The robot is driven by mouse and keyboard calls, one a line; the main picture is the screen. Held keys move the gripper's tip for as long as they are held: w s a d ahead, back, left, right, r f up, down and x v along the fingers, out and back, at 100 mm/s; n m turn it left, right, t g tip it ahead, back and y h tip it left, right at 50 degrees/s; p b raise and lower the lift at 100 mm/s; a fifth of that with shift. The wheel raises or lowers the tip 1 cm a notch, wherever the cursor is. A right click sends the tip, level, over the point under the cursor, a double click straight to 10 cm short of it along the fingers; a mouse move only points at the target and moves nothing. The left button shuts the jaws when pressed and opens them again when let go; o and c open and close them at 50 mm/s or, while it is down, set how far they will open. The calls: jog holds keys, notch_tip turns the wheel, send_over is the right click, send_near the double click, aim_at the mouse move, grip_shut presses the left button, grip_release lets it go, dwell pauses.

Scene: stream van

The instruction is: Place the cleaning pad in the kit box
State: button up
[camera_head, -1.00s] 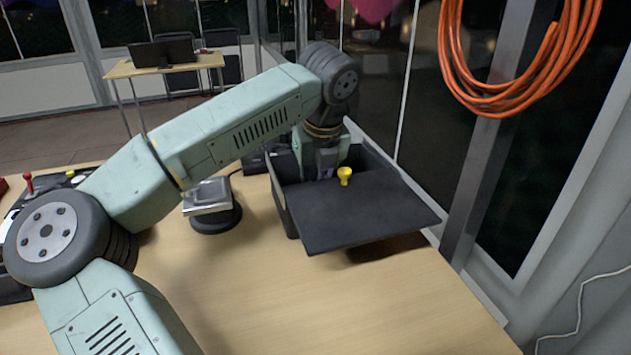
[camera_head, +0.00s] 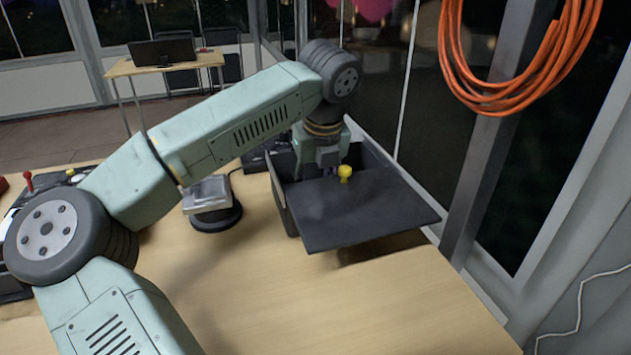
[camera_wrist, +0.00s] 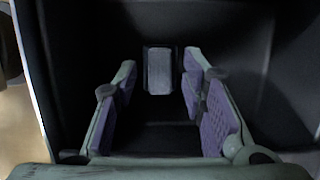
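The kit box (camera_head: 285,208) is a dark, deep open box at the back right of the table. Its wide black flap (camera_head: 375,215) sticks out toward me. In the head view my wrist is over the box, with the fingers largely hidden. In the wrist view my gripper (camera_wrist: 160,85) is open inside the box, its purple-padded fingers apart. A small pale grey rectangle, apparently the cleaning pad (camera_wrist: 159,70), shows between and beyond the fingertips. Gaps show on both sides of it, so it is not gripped. The dark walls make its exact depth hard to tell.
A yellow knob-like piece (camera_head: 345,173) shows by the flap beside my fingers. A grey square-topped device (camera_head: 208,196) stands left of the box. Orange cable (camera_head: 510,95) hangs at upper right. The front of the table (camera_head: 300,300) is clear.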

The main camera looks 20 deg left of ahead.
jog(key=b+v, duration=0.1)
jog(key=v, duration=1.1)
jog(key=shift+c, duration=0.2)
dwell(0.6)
